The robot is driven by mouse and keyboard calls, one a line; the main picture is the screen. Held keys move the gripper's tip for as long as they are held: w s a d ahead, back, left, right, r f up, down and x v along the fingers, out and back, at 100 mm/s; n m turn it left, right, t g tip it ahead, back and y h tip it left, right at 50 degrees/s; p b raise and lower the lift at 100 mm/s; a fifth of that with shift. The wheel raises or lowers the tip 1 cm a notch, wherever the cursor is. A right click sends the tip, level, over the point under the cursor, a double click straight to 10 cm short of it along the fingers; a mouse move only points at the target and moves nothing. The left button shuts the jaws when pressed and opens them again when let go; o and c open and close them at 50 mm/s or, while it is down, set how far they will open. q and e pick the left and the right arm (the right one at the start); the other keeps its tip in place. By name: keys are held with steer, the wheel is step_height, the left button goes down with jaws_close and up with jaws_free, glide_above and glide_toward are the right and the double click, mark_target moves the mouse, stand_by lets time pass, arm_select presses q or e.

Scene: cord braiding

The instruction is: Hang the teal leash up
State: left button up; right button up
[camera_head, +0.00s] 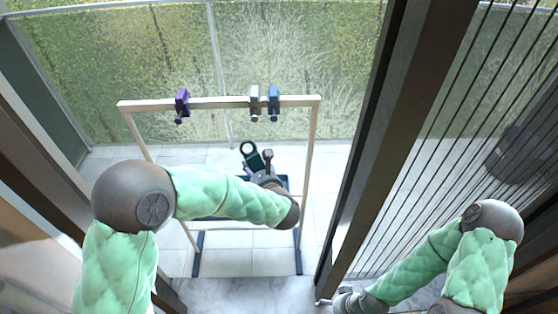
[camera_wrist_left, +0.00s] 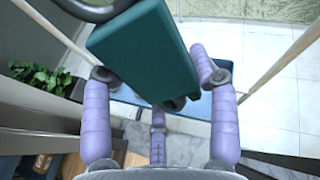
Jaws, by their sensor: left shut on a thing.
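The teal leash (camera_head: 252,160) shows as a dark teal block with a dark ring on its upper end. My left gripper (camera_head: 259,165) is shut on it and holds it up inside the outline of the rack, below the top bar. In the left wrist view the teal block (camera_wrist_left: 142,48) sits between the purple fingers of the gripper (camera_wrist_left: 157,78), with part of the ring at the top edge. The light wooden rack (camera_head: 220,103) stands ahead. My right gripper (camera_head: 346,299) is low at the bottom edge, and its fingers are not clear.
A purple piece (camera_head: 181,105), a white piece (camera_head: 254,103) and a blue piece (camera_head: 273,103) are on the top bar. The bar is bare between the purple and white ones. A dark post (camera_head: 372,140) stands right of the rack. A plant (camera_wrist_left: 40,77) shows in the wrist view.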

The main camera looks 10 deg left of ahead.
arm_select(q)
steer(key=w+d+r+m+t+h+b, duration=0.2)
steer(key=w+d+r+m+t+h, duration=0.15)
steer(key=d+r+t, duration=0.2)
steer(key=b+x, duration=0.1)
steer(key=x, duration=0.7)
steer(key=shift+w+d+m+h, duration=0.2)
steer(key=shift+d+m+h, duration=0.15)
steer(key=shift+m, duration=0.1)
stand_by(0.4)
stand_by(0.4)
steer(key=o, duration=0.5)
steer(key=c, duration=0.3)
